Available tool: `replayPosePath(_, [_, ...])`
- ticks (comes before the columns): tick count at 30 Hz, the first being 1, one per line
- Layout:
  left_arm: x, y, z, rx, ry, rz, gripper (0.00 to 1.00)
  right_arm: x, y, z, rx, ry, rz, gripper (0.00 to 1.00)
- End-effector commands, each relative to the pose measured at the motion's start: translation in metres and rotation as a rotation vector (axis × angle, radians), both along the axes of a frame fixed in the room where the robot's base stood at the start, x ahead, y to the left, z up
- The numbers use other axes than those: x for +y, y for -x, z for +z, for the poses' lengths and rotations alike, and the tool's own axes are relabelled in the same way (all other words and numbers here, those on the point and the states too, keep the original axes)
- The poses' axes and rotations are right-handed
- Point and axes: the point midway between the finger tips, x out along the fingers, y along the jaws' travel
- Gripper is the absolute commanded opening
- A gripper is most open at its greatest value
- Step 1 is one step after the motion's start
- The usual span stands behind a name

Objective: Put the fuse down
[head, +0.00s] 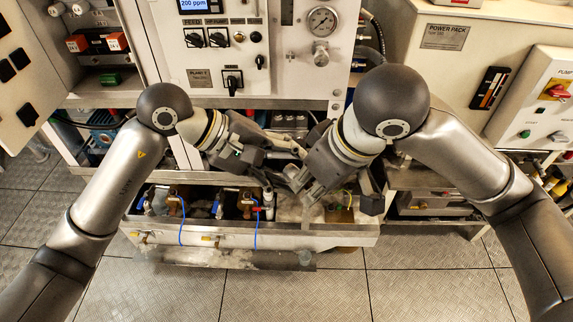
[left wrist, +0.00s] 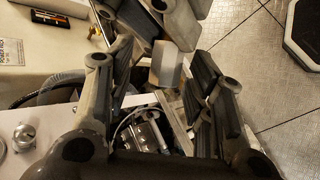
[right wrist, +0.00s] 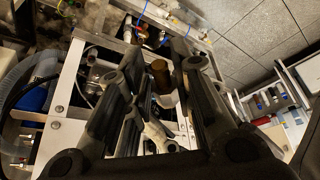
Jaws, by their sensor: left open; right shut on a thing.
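The fuse (right wrist: 160,76) shows in the right wrist view as a short cylinder with a brass-brown end and a pale body, between the fingers of my right gripper (right wrist: 155,52). My right gripper is shut on it. In the head view my right gripper (head: 335,190) hangs over the right part of the open drawer, and the fuse cannot be made out clearly there. My left gripper (head: 282,168) is beside it to the left, open. In the left wrist view the fingers of my left gripper (left wrist: 163,65) are apart, with parts of my right gripper close beyond them.
The open drawer (head: 295,240) below holds valves, blue tubes and fittings. A control panel (head: 225,75) with knobs and a gauge (head: 322,21) stands behind. A fuse rack with orange labels (head: 97,43) is at upper left. The tiled floor in front is clear.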

Motion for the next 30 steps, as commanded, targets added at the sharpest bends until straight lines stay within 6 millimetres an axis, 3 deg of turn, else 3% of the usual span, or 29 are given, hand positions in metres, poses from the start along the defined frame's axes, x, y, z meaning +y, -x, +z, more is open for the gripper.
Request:
replayPosePath(8, [0.014, 0.000, 0.012, -0.003, -0.002, 0.005, 0.48, -0.001, 0.000, 0.000, 0.000, 0.001, -0.001, 0.00])
replayPosePath(22, [0.077, 0.007, 0.066, -0.001, -0.002, 0.005, 0.48, -0.001, 0.000, 0.000, 0.000, 0.001, -0.001, 0.00])
replayPosePath(30, [0.091, 0.009, 0.078, -0.001, -0.001, 0.003, 0.48, 0.000, -0.001, -0.001, 0.001, 0.002, 0.004, 0.00])
